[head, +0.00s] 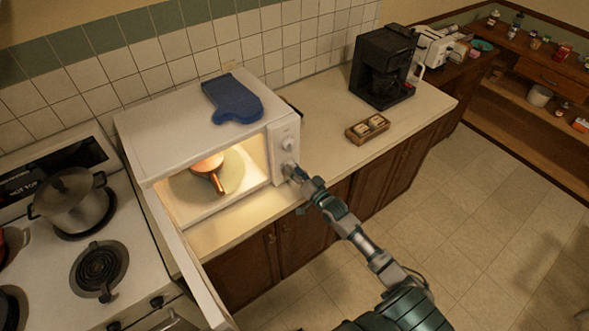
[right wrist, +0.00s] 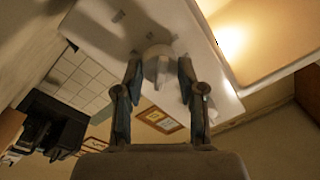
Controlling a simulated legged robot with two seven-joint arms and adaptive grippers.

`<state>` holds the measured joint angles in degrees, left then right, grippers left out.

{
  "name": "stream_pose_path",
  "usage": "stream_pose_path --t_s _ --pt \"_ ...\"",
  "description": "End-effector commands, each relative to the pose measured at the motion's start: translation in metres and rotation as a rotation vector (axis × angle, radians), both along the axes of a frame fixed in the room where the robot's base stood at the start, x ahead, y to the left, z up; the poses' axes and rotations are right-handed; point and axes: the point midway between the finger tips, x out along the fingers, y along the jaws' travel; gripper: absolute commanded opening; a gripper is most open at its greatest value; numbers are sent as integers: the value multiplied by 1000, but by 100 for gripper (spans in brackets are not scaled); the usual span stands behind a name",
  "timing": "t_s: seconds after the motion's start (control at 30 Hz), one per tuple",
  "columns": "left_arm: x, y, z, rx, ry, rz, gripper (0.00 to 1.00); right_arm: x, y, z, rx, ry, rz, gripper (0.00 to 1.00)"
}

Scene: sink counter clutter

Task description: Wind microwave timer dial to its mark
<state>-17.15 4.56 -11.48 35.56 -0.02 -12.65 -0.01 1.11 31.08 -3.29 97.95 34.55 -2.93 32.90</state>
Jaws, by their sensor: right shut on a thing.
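The white microwave (head: 190,110) stands on the counter with its door (head: 187,262) swung open and its inside lit. Its control panel on the right side carries an upper knob (head: 287,143) and a lower dial (head: 288,168). My right gripper (head: 292,176) is at the lower dial. In the right wrist view the round white dial (right wrist: 158,62) sits between the two fingers (right wrist: 159,80), which are shut on it. The dial's mark is too small to make out. My left gripper is not in view.
A copper-coloured pan (head: 208,165) sits inside the microwave, and a blue oven mitt (head: 233,98) lies on top. A coffee maker (head: 384,65) and a small wooden tray (head: 367,128) stand to the right. The stove with a pot (head: 70,200) is at left.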

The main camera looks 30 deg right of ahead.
Motion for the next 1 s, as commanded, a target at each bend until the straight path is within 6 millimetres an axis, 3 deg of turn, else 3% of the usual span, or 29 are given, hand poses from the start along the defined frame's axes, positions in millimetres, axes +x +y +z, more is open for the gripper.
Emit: stream_pose_path --t_s 0.03,0.6,0.63,0.7,1.0 --pt "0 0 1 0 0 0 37 -2 1 -9 13 21 1 4" --pt "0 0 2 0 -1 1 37 -2 1 -11 44 26 1 4" --pt "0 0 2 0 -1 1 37 -2 1 -11 44 26 1 44" --pt "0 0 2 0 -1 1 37 -2 1 -10 44 23 0 61" --pt "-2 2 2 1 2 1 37 -1 0 -4 43 12 0 64"
